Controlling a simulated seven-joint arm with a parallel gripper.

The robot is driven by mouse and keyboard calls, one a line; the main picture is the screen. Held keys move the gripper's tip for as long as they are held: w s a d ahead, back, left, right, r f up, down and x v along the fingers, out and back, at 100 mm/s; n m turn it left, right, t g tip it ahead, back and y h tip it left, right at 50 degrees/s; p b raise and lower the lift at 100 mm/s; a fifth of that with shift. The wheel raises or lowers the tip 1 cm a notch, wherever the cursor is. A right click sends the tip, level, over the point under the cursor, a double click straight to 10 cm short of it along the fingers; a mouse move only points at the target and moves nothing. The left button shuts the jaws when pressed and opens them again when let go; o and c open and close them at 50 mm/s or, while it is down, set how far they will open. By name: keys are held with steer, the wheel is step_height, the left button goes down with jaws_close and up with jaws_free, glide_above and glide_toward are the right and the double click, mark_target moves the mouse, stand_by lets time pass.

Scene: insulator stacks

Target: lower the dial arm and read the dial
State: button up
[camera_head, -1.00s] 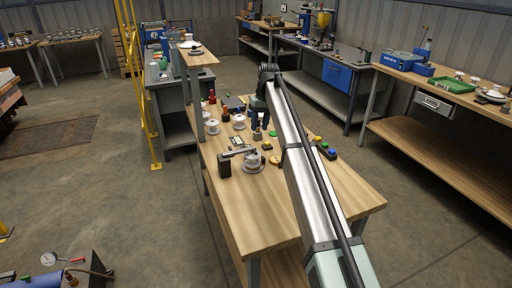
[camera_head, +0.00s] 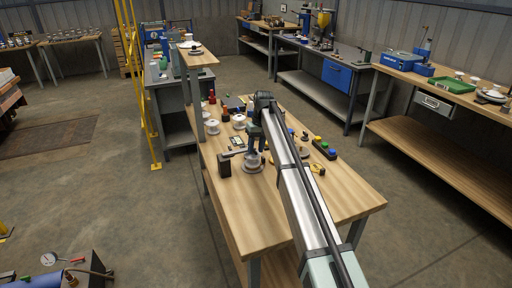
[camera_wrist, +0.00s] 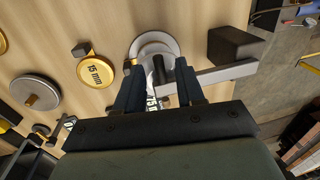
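The dial arm (camera_wrist: 222,76) is a flat grey bar running from a dark block (camera_wrist: 236,45) to a black cylinder (camera_wrist: 160,70) at its end. In the head view the block (camera_head: 224,165) and the bar (camera_head: 235,153) stand left of my gripper (camera_head: 255,146). In the wrist view my gripper (camera_wrist: 159,92) is open, its two dark fingers on either side of the black cylinder, with a gap visible. No dial reading is legible.
A yellow disc (camera_wrist: 95,72) marked "15 mm" and a grey disc (camera_wrist: 36,92) lie to the left in the wrist view. White spools (camera_head: 212,127) stand behind on the wooden bench (camera_head: 342,193). A button box (camera_head: 324,149) sits to the right. The front of the bench is clear.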

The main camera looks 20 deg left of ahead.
jaws_close()
stand_by(0.6)
